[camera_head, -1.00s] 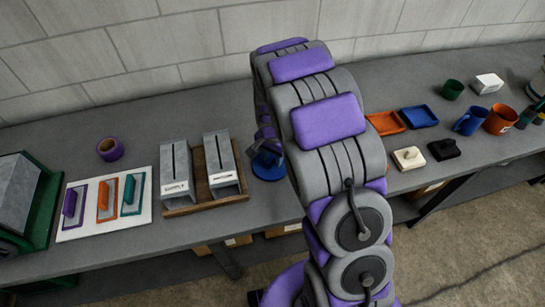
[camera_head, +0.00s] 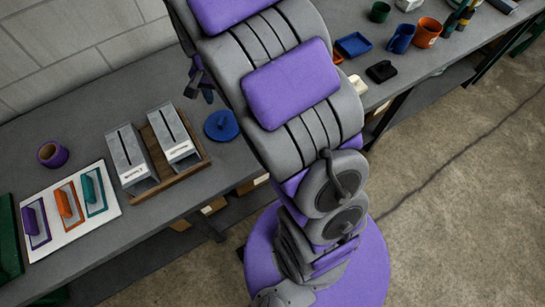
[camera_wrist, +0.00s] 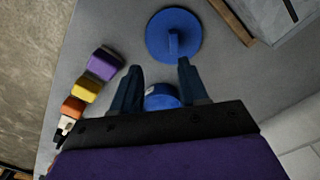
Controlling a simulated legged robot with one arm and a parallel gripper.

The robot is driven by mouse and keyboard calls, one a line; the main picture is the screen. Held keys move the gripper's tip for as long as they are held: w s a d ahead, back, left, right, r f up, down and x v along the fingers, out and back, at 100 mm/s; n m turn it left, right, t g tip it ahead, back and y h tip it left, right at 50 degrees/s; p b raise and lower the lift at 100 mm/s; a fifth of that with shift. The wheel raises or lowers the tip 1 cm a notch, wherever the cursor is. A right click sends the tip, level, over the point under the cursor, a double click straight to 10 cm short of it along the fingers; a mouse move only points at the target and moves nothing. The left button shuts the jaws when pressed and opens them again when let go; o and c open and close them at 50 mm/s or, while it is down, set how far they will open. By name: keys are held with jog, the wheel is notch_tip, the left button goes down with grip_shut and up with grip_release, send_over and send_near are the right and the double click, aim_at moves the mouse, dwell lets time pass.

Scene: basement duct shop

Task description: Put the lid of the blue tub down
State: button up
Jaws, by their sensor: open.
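The blue lid (camera_head: 221,126) lies flat on the grey bench, right of the wooden tray, with its handle upward. It also shows in the wrist view (camera_wrist: 172,36), beyond my fingertips and apart from them. My gripper (camera_wrist: 158,72) is open, with nothing between its fingers. In the head view my gripper (camera_head: 200,88) is up behind the lid, partly hidden by my arm. The blue tub (camera_wrist: 162,95) shows in the wrist view between the finger bases, partly covered by my gripper. In the head view the tub is hidden.
Two grey slotted boxes stand on the wooden tray (camera_head: 205,158). Purple (camera_wrist: 104,63), yellow (camera_wrist: 86,90) and orange (camera_wrist: 73,109) blocks line the bench's edge. A blue tray (camera_head: 354,46) is right.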

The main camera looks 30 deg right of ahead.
jog(key=s+r+n, duration=0.4)
jog(key=s, duration=1.1)
jog(key=s+r+n+g, duration=0.1)
jog(key=s+r+n, duration=0.3)
jog(key=s, duration=1.2)
jog(key=shift+s+r+g, duration=0.2)
jog(key=shift+r+g, duration=0.1)
jog(key=shift+r, duration=0.4)
